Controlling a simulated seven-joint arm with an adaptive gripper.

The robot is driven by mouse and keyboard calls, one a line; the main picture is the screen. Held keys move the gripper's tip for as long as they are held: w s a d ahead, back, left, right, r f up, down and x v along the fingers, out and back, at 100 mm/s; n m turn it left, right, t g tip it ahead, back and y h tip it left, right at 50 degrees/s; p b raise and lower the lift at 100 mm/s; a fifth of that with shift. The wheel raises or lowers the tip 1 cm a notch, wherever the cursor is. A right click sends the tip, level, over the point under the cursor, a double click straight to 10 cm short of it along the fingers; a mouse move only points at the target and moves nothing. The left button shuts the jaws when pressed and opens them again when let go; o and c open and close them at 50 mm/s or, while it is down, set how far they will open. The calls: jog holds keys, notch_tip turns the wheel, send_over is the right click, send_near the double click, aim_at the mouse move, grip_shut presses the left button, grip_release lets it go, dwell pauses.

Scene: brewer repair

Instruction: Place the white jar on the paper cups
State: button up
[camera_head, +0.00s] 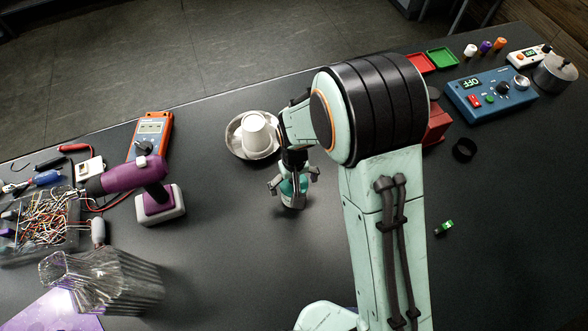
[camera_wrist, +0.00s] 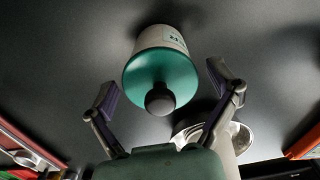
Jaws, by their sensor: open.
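The white jar (camera_wrist: 161,38) has a pale body with a label, a teal lid and a black knob. In the wrist view it stands on the dark table in front of my gripper (camera_wrist: 164,84). My gripper is open, with one finger on each side of the lid and nothing held. In the head view the gripper (camera_head: 293,180) hangs over the jar (camera_head: 292,197), which it largely hides. The paper cups (camera_head: 255,131) are a white upside-down stack in a metal bowl (camera_head: 236,147), just left of the gripper. In the wrist view the cups (camera_wrist: 240,137) are partly hidden.
To the left are a purple drill (camera_head: 140,180), an orange multimeter (camera_head: 152,132), a box of wires (camera_head: 42,222) and a clear ribbed container (camera_head: 105,280). A blue control box (camera_head: 492,96) and a pot (camera_head: 554,73) stand at the right. The table in front of the jar is clear.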

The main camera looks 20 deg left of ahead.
notch_tip(320, 180, up, 10)
jog(key=shift+f, duration=0.1)
jog(key=s+d+r+m, duration=0.3)
jog(key=s+d+r, duration=0.1)
jog(key=d, duration=0.5)
jog(key=s+d+r+m, duration=0.3)
jog(key=d+r, duration=0.3)
jog(key=d, duration=0.4)
jog(key=shift+s+d+y, duration=0.15)
jog(key=shift+s+y, duration=0.15)
jog(key=shift+s, duration=0.15)
jog(key=shift+o, duration=0.4)
jog(key=shift+m, duration=0.9)
jog(key=s+d, duration=0.2)
jog(key=s, duration=0.3)
jog(key=shift+s+d, duration=0.15)
jog(key=shift+d, duration=0.25)
